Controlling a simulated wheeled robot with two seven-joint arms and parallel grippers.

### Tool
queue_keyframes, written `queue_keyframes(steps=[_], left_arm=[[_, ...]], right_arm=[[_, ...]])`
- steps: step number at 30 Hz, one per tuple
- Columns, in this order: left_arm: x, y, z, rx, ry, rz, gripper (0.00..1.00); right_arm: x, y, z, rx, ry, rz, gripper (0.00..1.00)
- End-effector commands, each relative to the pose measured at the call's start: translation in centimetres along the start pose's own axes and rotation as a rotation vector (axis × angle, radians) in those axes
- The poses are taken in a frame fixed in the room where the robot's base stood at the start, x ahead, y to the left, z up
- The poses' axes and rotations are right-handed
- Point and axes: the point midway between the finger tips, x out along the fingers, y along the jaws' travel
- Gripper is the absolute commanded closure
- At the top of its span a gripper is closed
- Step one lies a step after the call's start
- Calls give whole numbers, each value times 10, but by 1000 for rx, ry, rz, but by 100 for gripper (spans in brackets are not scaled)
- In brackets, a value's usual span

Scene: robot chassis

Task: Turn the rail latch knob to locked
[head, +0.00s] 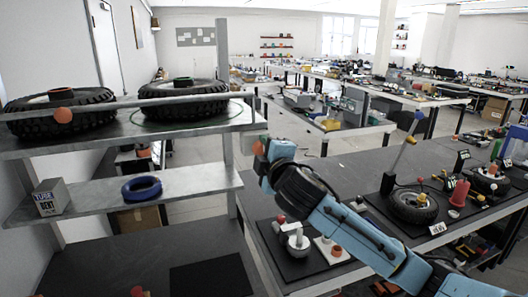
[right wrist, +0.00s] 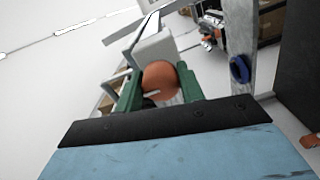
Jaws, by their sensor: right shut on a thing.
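The knob (right wrist: 160,76) is a round orange ball with a small pale mark on its lower front. In the right wrist view it sits between the two green fingers of my right gripper (right wrist: 160,88), which is shut on it. In the head view my right gripper (head: 262,146) is at the right end of the rack's upper shelf, and a bit of orange shows there. Most of the knob is hidden in that view. I cannot read a locked or unlocked marking. My left gripper is not in view.
Two tyres (head: 180,98) lie on the upper shelf behind the rail. The lower shelf (head: 90,198) holds a grey box (head: 50,197) and a blue ring (head: 142,188). A dark bench (head: 350,165) with a wheel (head: 412,206) and small parts stands at right, under my right arm.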

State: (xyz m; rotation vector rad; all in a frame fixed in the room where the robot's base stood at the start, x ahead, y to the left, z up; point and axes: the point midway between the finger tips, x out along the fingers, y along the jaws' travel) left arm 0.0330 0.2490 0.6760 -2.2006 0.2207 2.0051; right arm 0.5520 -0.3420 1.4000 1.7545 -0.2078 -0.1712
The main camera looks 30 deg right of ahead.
Motion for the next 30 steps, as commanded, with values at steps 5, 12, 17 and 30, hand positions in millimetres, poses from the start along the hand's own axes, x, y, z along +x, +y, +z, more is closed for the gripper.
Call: queue_keyframes(steps=[5,12,17,30], left_arm=[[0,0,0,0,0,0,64],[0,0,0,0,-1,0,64],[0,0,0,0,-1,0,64],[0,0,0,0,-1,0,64]], right_arm=[[0,1,0,-15,-1,2,85],[0,1,0,-15,-1,2,85],[0,1,0,-14,-1,2,49],[-2,0,-3,-11,4,0,41]])
